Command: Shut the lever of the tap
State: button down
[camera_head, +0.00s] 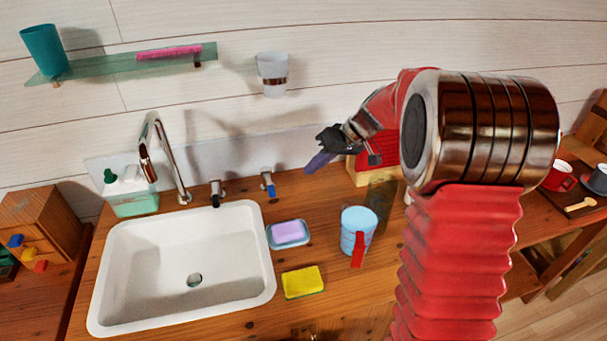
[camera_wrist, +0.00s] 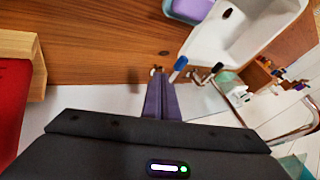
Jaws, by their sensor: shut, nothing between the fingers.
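The chrome tap spout (camera_head: 160,150) rises behind the white sink and also shows in the wrist view (camera_wrist: 292,136). Two small levers stand on the counter to its right. One has a dark handle (camera_head: 216,198) and one a blue handle (camera_head: 269,188). In the wrist view the blue lever (camera_wrist: 179,68) is just right of my fingertips, and the dark lever (camera_wrist: 216,69) is farther right. My gripper (camera_head: 309,170) is shut and empty, its purple fingers pointing toward the blue lever from the right. In the wrist view my gripper (camera_wrist: 157,75) looks very near it; contact is unclear.
A soap dish (camera_head: 288,242) with purple soap, a yellow sponge (camera_head: 302,282) and a light blue mug (camera_head: 359,225) stand right of the sink (camera_head: 125,265). A red box (camera_head: 362,170) is behind my wrist. A soap dispenser (camera_head: 131,197) stands left of the spout.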

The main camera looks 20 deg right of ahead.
jog(key=shift+s+d+r, duration=0.25)
jog(key=shift+d+r, duration=0.05)
jog(key=shift+r, duration=0.25)
jog(key=c, duration=2.5)
grip_release()
